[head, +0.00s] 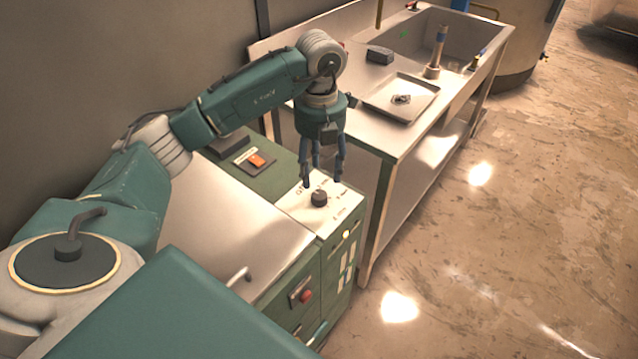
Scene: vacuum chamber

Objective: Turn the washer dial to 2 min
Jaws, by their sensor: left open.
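The washer (232,228) is a green and pale metal cabinet at the lower middle of the head view. Its dial (319,198) is a small dark knob on a white panel (293,205) at the right end of its top. Dark marks are printed around the dial, too small to read, so I cannot tell the setting. My left gripper (321,180) points down just above the dial, its fingers open and apart. It looks empty. I cannot tell whether a fingertip touches the dial. My right gripper is not in view.
An orange switch (257,160) sits on the washer top behind the panel. A red button (305,296) is on its front. Right of it stands a metal sink table (391,143) with a tray (421,111) and a dark block (380,54). The floor at right is clear.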

